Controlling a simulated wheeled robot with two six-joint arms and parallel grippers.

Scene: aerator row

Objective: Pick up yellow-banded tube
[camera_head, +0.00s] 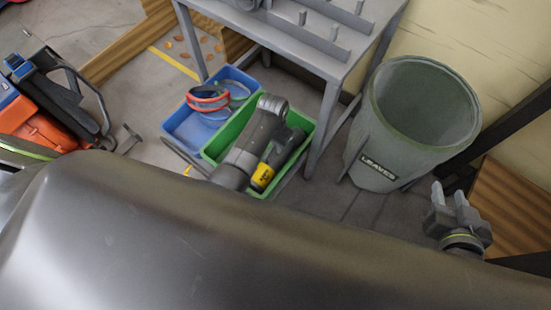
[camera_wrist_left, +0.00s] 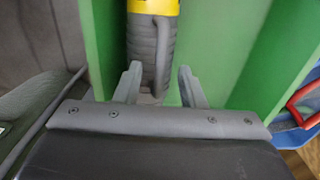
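The yellow-banded tube is dark grey, with its yellow band (camera_head: 262,176) showing in the head view inside the green bin (camera_head: 214,151). In the left wrist view the tube's ribbed grey part (camera_wrist_left: 152,48) lies below the yellow band and points toward my left gripper (camera_wrist_left: 160,86). That gripper is open, one finger on each side of the tube's near end, with gaps visible. In the head view my left arm covers part of the tube and I cannot make out the left fingertips. My right gripper (camera_head: 450,194) is open and empty at the lower right.
A blue bin (camera_head: 183,122) with red-rimmed goggles (camera_head: 207,99) stands beside the green bin. A grey table (camera_head: 330,62) stands close behind, one leg near the bin. A green leaves barrel (camera_head: 385,155) is to the right. An orange machine (camera_head: 38,133) is at left.

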